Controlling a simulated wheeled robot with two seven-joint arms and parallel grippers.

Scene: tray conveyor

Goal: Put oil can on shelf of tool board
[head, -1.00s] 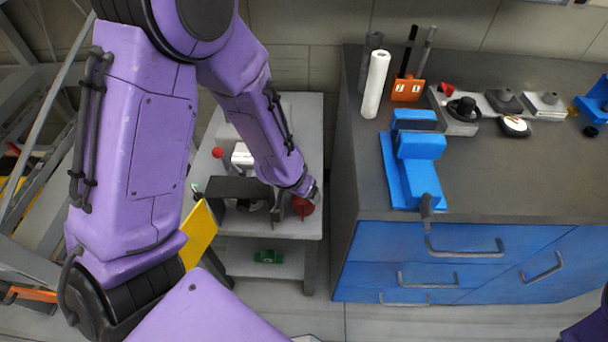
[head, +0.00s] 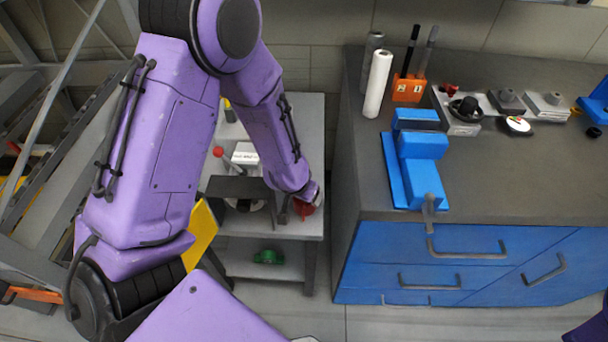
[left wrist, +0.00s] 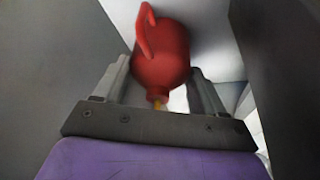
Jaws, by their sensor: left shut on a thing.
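The red oil can (head: 306,209) shows only in part in the head view, at the right edge of the grey cart. In the left wrist view the red can (left wrist: 162,58) has a loop handle and a yellow tip pointing towards my palm. My left gripper (head: 288,211) is shut on the can, with one finger on each side of it in the left wrist view. I cannot tell whether the can touches the cart top. My right gripper is out of view. I cannot make out a tool board shelf.
The grey cart (head: 312,228) has a lower shelf with a green object (head: 268,257). Right of it, past a gap, stands a blue workbench (head: 380,240) with a blue vise (head: 421,180), a white roll (head: 377,84) and an orange tool holder (head: 408,88).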

